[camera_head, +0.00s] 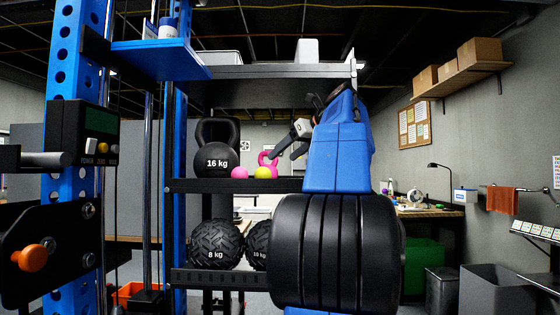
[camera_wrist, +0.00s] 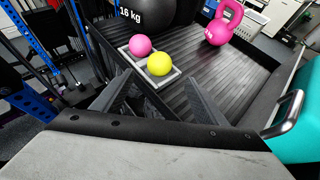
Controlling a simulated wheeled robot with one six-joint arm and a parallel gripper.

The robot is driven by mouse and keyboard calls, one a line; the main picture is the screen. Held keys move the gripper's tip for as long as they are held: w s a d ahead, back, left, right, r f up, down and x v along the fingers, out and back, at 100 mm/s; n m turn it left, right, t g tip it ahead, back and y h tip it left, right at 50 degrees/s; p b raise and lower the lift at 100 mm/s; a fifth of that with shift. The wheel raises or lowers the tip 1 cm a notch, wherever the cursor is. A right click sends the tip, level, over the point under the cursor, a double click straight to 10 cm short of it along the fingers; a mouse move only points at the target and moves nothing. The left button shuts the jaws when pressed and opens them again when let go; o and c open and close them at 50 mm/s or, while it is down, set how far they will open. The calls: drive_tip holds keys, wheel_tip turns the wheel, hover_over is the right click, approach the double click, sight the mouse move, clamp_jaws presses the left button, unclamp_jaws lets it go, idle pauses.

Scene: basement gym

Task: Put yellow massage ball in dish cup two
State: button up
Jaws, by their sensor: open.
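The yellow massage ball (camera_wrist: 159,64) sits on a light grey dish (camera_wrist: 176,76) on the dark ribbed shelf, at the dish's nearer end. It also shows in the head view (camera_head: 262,172). A pink ball (camera_wrist: 140,46) sits beside it at the farther end. The balls hide the cups, so I cannot tell how deep the yellow ball sits. My gripper (camera_wrist: 160,93) is open and empty, its fingers apart on the near side of the yellow ball. In the head view my gripper (camera_head: 276,154) is above and right of the ball.
A black 16 kg kettlebell (camera_head: 217,160) stands left of the balls. A pink kettlebell (camera_wrist: 225,22) stands beyond them to the right. A teal object (camera_wrist: 297,120) is at the right edge of the wrist view. The shelf's middle is clear. Another shelf (camera_head: 260,71) hangs above.

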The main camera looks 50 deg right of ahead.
drive_tip(key=shift+s+r, duration=0.15)
drive_tip(key=shift+s, duration=0.1)
drive_tip(key=a+f+n+g+y, duration=0.2)
drive_tip(key=a+f+n+g, duration=0.3)
drive_tip(key=a+f+n, duration=1.8)
drive_tip(key=s+a+f+n, duration=0.4)
drive_tip(key=s+a+f, duration=0.1)
drive_tip(key=f, duration=0.5)
drive_tip(key=s+a+f+n+g, duration=0.1)
drive_tip(key=s+a+f+n, duration=0.4)
drive_tip(key=f, duration=0.6)
drive_tip(key=s+a+f+n+g+h, duration=0.1)
drive_tip(key=s+a+f+n, duration=0.4)
drive_tip(key=f, duration=0.6)
drive_tip(key=s+a, duration=0.2)
drive_tip(key=s, duration=0.1)
drive_tip(key=shift+f, duration=0.2)
